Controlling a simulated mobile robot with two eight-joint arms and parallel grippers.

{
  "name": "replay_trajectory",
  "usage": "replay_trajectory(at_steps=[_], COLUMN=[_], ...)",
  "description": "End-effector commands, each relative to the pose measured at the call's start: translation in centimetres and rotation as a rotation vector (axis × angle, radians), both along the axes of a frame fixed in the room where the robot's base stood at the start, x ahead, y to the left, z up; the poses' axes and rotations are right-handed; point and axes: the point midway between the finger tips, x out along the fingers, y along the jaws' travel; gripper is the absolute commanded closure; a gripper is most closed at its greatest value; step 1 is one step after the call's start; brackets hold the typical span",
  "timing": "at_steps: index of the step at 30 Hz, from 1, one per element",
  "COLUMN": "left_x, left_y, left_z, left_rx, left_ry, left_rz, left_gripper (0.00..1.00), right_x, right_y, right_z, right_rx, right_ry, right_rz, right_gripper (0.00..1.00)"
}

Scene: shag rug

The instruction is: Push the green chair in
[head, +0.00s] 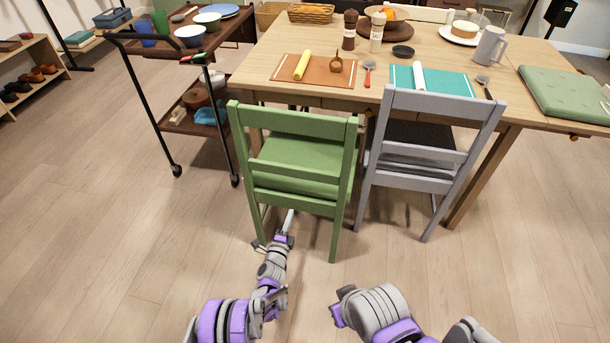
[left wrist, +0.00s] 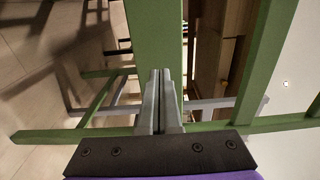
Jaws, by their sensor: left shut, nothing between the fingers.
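The green chair (head: 292,123) stands upright at the near side of the wooden table (head: 430,50), its back toward me and its seat partly under the table edge. My left gripper (head: 290,214) is low behind the chair, between its back legs in the head view. It is shut and empty. In the left wrist view the closed fingers (left wrist: 160,76) point at a broad green slat of the chair (left wrist: 155,35), with green rails around. I cannot tell whether they touch it. My right arm shows at the lower right of the head view, but its gripper does not show.
A grey chair (head: 443,102) stands close on the right of the green one. A dark wheeled cart (head: 180,125) stands on the left. The table holds placemats, shakers and a mug (head: 490,46). The wooden floor in front (head: 120,260) is clear.

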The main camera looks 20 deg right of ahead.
Motion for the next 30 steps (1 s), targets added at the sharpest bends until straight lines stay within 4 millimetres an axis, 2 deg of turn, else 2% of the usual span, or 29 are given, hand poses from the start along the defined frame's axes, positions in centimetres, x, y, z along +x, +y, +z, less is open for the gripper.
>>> replay_trajectory(at_steps=[8,22,30], left_x=[0.1,3.6,4.2], left_y=[-0.1,-2.5,-2.9], left_z=[0.0,0.0,0.0], left_rx=[0.0,0.0,0.0], left_ry=[0.0,0.0,0.0], left_rz=[0.0,-0.001,0.0], left_gripper=[1.0,1.0,1.0], right_x=[0.0,0.0,0.0], right_y=[0.0,0.0,0.0], right_z=[0.0,0.0,0.0], right_rx=[0.0,0.0,0.0], right_ry=[0.0,0.0,0.0], right_rz=[0.0,0.0,0.0], right_gripper=[1.0,1.0,1.0])
